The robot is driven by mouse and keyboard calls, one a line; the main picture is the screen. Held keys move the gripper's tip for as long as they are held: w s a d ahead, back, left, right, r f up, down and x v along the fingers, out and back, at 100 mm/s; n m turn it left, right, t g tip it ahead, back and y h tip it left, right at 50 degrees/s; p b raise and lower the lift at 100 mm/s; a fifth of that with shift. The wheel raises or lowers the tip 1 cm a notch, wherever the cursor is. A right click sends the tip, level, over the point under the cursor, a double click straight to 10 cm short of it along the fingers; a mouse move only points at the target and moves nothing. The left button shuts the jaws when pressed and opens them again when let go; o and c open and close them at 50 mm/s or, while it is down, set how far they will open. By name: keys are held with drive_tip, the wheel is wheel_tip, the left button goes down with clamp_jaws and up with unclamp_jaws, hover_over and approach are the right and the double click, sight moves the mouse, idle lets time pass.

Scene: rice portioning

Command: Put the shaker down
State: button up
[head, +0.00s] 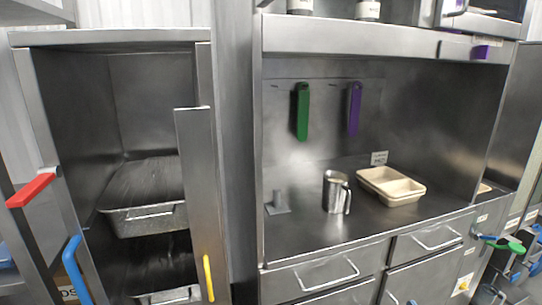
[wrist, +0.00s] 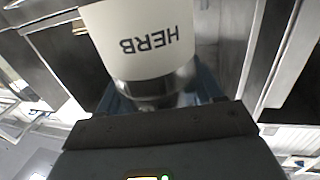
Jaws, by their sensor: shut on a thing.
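A shaker (wrist: 140,35) with a white label reading HERB, upside down in the picture, fills the top middle of the wrist view. Below the label it has a grey metal part. My gripper (wrist: 158,92) is shut on this metal part, with blue fingers showing on either side. My gripper and the held shaker are not visible in the head view. Two other shakers with pale labels stand on the upper shelf (head: 400,42) in the head view, a left one (head: 300,6) and a right one (head: 368,10), both cut by the top edge.
A metal jug (head: 336,192) and a beige tray (head: 391,186) stand on the steel counter (head: 310,233). Green (head: 301,111) and purple (head: 353,109) utensils hang on the back wall. At left, a cabinet holds metal pans (head: 145,221); its door (head: 196,180) stands open. The counter's front is clear.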

drive_tip(key=s+a+f, duration=0.1)
drive_tip(key=s+f, duration=0.1)
drive_tip(key=f, duration=0.6)
drive_tip(key=s+f+m+h, duration=0.1)
drive_tip(key=s+f, duration=0.2)
drive_tip(key=f, duration=0.6)
drive_tip(key=shift+a+h, duration=0.3)
drive_tip(key=shift+a, duration=0.1)
drive_tip(key=shift+f, duration=0.1)
drive_tip(key=shift+w, duration=0.15)
